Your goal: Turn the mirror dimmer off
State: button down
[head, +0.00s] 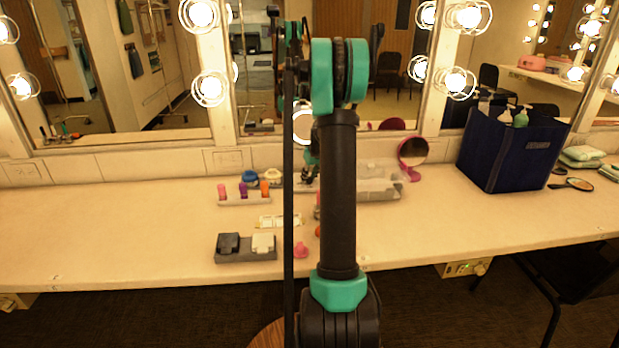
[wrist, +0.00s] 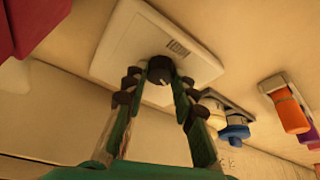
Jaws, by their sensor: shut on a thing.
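The mirror dimmer is a white wall plate (wrist: 120,38) with a round dark knob (wrist: 160,69), seen in the wrist view. My gripper (wrist: 159,76) has its fingers closed on either side of the knob and touches it. A pale mark shows on the knob's face near its lower edge. In the head view my arm hides the dimmer and most of the gripper. The mirror bulbs (head: 209,87) are lit.
Near the gripper are an orange-capped tube (wrist: 288,110) and a blue-lidded jar (wrist: 234,132). A pink round mirror (head: 413,152), a clear organizer (head: 382,188) and a navy caddy (head: 511,150) stand on the counter. The counter's left part is clear.

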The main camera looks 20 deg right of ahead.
jog(key=m+h, duration=0.1)
jog(key=m, duration=0.1)
jog(key=m+h, duration=0.1)
jog(key=m, duration=0.4)
jog(key=shift+a+h, duration=0.25)
jog(key=shift+h, duration=0.15)
jog(key=m+g+h, duration=0.1)
jog(key=m, duration=0.2)
jog(key=m+g, duration=0.1)
jog(key=m, duration=0.2)
jog(key=shift+w+a+m+h, duration=0.1)
jog(key=shift+w+m+h, duration=0.05)
jog(key=shift+m+h, duration=0.2)
jog(key=c, duration=1.2)
grip_release()
jog(key=shift+r, duration=0.1)
jog(key=v, duration=1.1)
jog(key=shift+a+r, duration=0.2)
jog(key=shift+r, duration=0.2)
